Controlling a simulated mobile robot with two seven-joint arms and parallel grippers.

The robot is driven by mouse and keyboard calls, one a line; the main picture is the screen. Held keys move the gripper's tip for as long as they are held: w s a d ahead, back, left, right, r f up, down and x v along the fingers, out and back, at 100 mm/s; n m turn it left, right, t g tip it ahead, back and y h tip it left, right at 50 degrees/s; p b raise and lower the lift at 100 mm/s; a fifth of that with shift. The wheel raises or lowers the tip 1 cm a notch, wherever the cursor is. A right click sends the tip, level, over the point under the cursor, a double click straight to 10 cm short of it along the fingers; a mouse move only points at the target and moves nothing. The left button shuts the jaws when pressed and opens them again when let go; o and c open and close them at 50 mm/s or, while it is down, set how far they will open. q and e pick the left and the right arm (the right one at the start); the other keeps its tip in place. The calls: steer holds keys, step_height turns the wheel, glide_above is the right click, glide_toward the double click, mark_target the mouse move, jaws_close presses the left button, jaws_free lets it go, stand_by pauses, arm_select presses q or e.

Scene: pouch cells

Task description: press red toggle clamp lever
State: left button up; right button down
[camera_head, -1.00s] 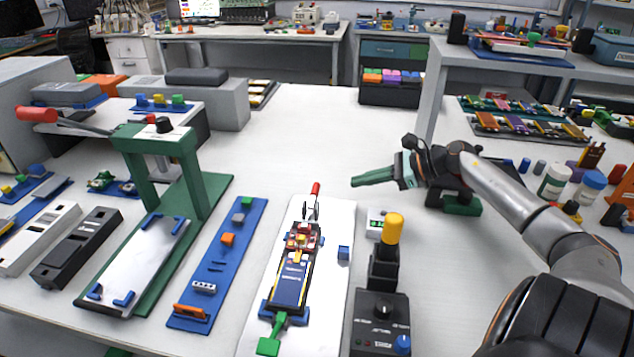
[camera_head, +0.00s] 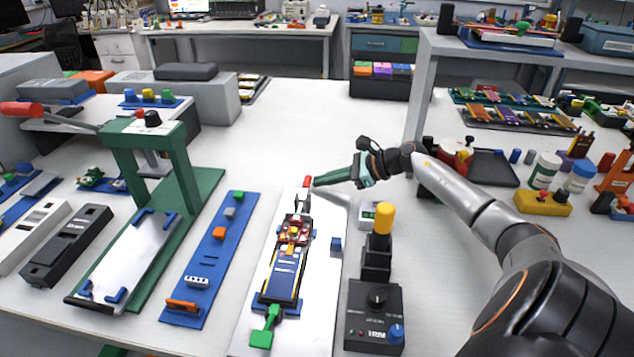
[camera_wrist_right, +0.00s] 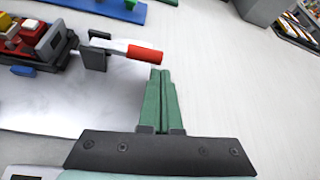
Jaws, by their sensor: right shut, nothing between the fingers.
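The toggle clamp's red lever tip (camera_head: 307,182) stands at the far end of the white plate (camera_head: 262,272), beyond the pouch cell fixture (camera_head: 286,262). In the right wrist view the red tip (camera_wrist_right: 145,53) lies on its side with a pale shaft running left to a dark bracket. My right gripper (camera_head: 318,182) is shut and empty, its green fingers just right of the red tip. In the right wrist view the fingertips (camera_wrist_right: 160,72) sit just below the tip's right end; I cannot tell whether they touch. My left gripper is not in view.
A black control box (camera_head: 374,316) with a yellow-topped post (camera_head: 380,220) stands right of the plate. A blue strip with blocks (camera_head: 208,262) and a green press frame (camera_head: 165,235) stand to the left. The table behind the lever is clear.

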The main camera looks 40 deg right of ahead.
steer(key=shift+x, duration=1.05)
